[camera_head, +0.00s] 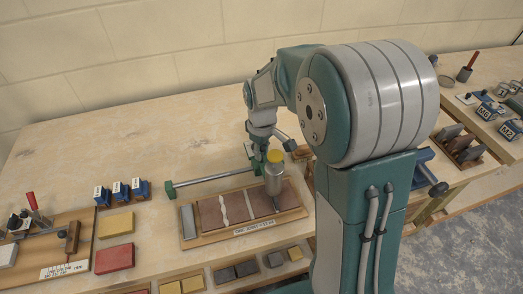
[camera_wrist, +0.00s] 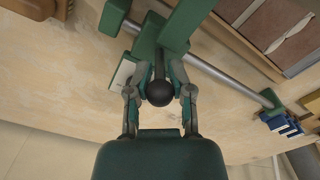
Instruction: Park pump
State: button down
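My gripper (camera_wrist: 158,88) points down at the bench in the wrist view, its two fingers on either side of a black ball knob (camera_wrist: 158,94). The knob tops a dark stem by a green block (camera_wrist: 183,22) on a grey rail (camera_wrist: 222,78). Whether the fingers touch the knob or stem is unclear. In the head view my gripper is small, above the green-ended rail (camera_head: 215,178). A grey cylinder with a yellow top (camera_head: 273,174) stands upright in front of it, on the brick tray (camera_head: 238,232). No part is plainly labelled as the pump.
Blue labelled blocks (camera_head: 120,190), a yellow block (camera_head: 116,224) and a red block (camera_head: 114,258) lie left on the wooden bench. Small blocks (camera_head: 222,277) line the front. A rack of dark plates (camera_head: 459,142) stands right. The bench's back left is clear.

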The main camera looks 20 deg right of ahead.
jog(key=shift+a, duration=0.1)
jog(key=a, duration=2.2)
jog(key=shift+a+r, duration=0.15)
jog(key=shift+a, duration=0.2)
jog(key=c, duration=0.9)
grip_release()
jog(key=shift+o, duration=1)
jog(key=shift+a, duration=0.3)
jog(key=shift+d, duration=0.25)
